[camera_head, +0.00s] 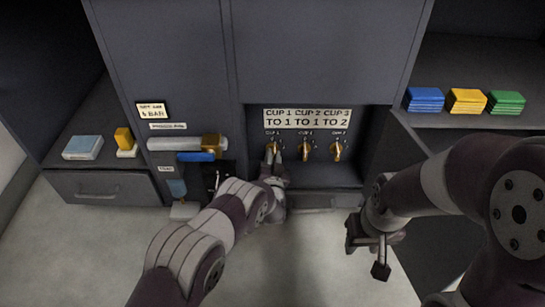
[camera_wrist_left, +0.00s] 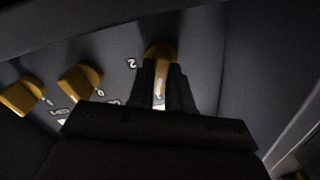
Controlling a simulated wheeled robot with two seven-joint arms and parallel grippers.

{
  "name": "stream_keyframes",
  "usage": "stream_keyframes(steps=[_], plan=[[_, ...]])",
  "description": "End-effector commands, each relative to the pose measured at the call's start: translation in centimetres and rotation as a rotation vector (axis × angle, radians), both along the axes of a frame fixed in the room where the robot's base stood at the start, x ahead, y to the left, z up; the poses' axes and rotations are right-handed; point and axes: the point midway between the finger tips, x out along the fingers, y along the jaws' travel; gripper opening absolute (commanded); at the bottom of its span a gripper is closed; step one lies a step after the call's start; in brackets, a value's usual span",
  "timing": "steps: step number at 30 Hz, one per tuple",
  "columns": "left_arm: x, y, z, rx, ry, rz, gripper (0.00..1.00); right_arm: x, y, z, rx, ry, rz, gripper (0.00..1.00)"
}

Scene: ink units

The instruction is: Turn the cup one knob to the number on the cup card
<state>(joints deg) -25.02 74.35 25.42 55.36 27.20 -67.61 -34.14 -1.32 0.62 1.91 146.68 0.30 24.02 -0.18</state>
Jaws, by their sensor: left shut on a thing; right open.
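The cup card (camera_head: 307,119) above the knobs reads CUP 1 TO 1, CUP 2 TO 1, CUP 3 TO 2. The brass cup one knob (camera_head: 272,147) is the leftmost of three in the recess. My left gripper (camera_head: 275,158) is shut on it. In the left wrist view the cup one knob (camera_wrist_left: 160,52) sits between the two dark fingers, with a pale mark on it and a printed 2 beside it. Which number it points to I cannot tell. My right gripper (camera_head: 378,256) is open and empty, lower right, away from the knobs.
The cup two knob (camera_head: 304,150) and cup three knob (camera_head: 337,151) stand right of the held one. A horizontal roller with a blue handle (camera_head: 196,157) is to the left. Blue, yellow and green stacks (camera_head: 466,101) lie on the right shelf.

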Motion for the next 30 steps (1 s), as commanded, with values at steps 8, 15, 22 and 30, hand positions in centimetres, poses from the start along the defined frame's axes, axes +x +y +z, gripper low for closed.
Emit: stream_keyframes(steps=[8, 15, 22, 30], plan=[[0.0, -0.08, -0.08, 0.204, 0.001, 0.0, 0.0, 0.0, 0.0, 0.0, 0.0, 0.0, 0.0, 0.43], [-0.01, -0.1, -0.12, 0.323, 0.001, 0.001, 0.0, 0.0, 0.0, -0.01, 0.0, 0.0, 0.0, 0.43], [-0.02, -0.11, -0.15, 0.374, 0.001, 0.001, 0.0, 0.0, 0.0, -0.02, 0.0, 0.0, 0.0, 0.43], [-0.01, -0.11, -0.15, 0.385, 0.001, 0.001, 0.0, 0.0, 0.0, -0.01, 0.0, 0.0, 0.0, 0.43]])
